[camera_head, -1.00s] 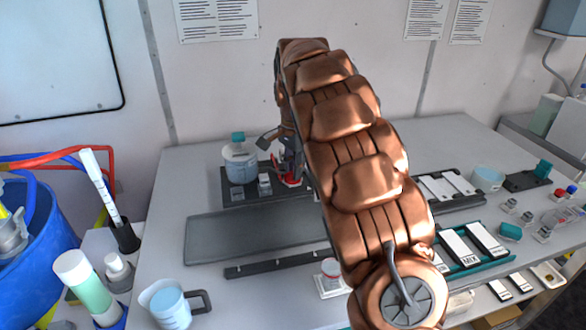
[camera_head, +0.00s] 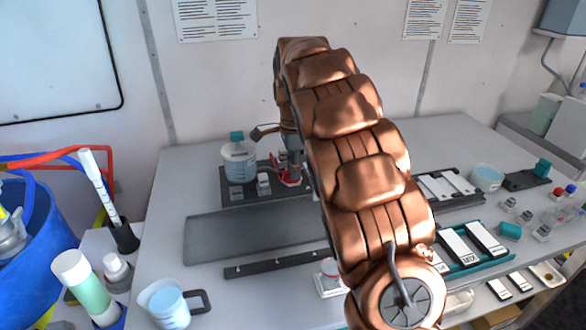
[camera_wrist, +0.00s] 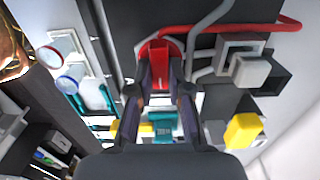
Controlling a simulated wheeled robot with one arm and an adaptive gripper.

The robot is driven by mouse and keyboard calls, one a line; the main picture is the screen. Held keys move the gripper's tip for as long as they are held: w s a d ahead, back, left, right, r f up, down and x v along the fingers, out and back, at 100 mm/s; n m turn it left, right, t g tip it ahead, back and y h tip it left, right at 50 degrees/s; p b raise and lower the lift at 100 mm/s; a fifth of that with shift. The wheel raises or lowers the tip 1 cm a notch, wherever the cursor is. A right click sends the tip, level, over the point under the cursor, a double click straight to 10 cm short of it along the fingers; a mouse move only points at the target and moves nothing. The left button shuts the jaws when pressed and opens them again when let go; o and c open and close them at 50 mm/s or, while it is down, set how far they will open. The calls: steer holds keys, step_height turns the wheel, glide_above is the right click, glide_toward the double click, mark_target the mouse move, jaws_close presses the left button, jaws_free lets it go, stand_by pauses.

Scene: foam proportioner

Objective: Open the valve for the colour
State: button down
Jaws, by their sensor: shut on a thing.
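A red valve handle (camera_wrist: 160,48) sits at the fingertips of my gripper (camera_wrist: 160,82) in the wrist view. My gripper is shut on it, one finger on each side. In the head view the red valve part (camera_head: 288,178) shows low on the dark base plate (camera_head: 232,196), with my gripper (camera_head: 290,162) just above it, partly hidden by my arm. A red tube (camera_wrist: 240,28) runs right from the handle in the wrist view. The clear pot with a teal cap (camera_head: 239,162) stands on the plate left of my gripper.
A grey mat (camera_head: 235,236) lies in front of the plate. A measuring jug (camera_head: 168,303) stands at the front left. A teal tray (camera_head: 478,262) with labelled plates lies at the right. A blue bucket (camera_head: 35,250) is at the far left.

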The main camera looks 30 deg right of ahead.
steer(key=shift+r, duration=0.1)
steer(key=c, duration=1.1)
jaws_free()
steer(key=shift+r, duration=3.7)
